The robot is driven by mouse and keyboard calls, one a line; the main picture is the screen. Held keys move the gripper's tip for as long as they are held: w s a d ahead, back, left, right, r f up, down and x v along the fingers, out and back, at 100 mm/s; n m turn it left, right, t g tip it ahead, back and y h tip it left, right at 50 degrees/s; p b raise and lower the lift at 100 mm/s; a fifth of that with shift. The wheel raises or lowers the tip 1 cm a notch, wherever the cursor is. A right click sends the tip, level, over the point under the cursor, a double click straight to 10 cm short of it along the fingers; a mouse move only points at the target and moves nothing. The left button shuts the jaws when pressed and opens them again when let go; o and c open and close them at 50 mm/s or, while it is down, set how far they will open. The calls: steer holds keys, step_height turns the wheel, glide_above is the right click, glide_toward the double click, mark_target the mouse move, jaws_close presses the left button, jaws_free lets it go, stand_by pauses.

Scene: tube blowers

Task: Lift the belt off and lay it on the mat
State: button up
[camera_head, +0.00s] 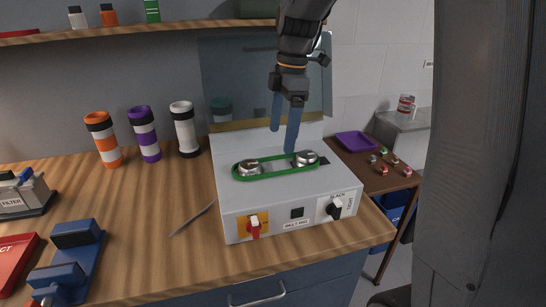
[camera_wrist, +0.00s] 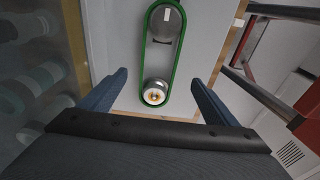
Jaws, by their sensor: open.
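A green belt (camera_head: 275,174) runs in a long loop around two silver pulleys, the left one (camera_head: 249,168) and the right one (camera_head: 306,158), on top of a grey machine (camera_head: 290,195). The belt also shows in the wrist view (camera_wrist: 146,52), around both pulleys. My gripper (camera_head: 282,140) is open and empty, with blue fingers pointing down above the machine, near the right pulley. In the wrist view its fingers (camera_wrist: 158,76) stand either side of the nearer pulley, apart from the belt. A flat purple piece (camera_head: 355,141), perhaps the mat, lies on the side table.
The machine's front has a red switch (camera_head: 254,226) and a black SLACK/TIGHT knob (camera_head: 335,208). A clear upright panel (camera_head: 240,75) stands behind it. Orange (camera_head: 103,138), purple (camera_head: 144,133) and white (camera_head: 184,128) striped tubes stand left. Small parts (camera_head: 383,151) lie near the purple piece.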

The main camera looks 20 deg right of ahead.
steer(key=f+p, duration=0.1)
steer(key=f, duration=0.4)
steer(key=a+f+p, duration=0.1)
steer(key=f, duration=0.1)
steer(key=shift+w+f+p, duration=0.1)
steer(key=shift+f+p, duration=0.2)
steer(key=shift+f, duration=0.05)
steer(key=c, duration=1.1)
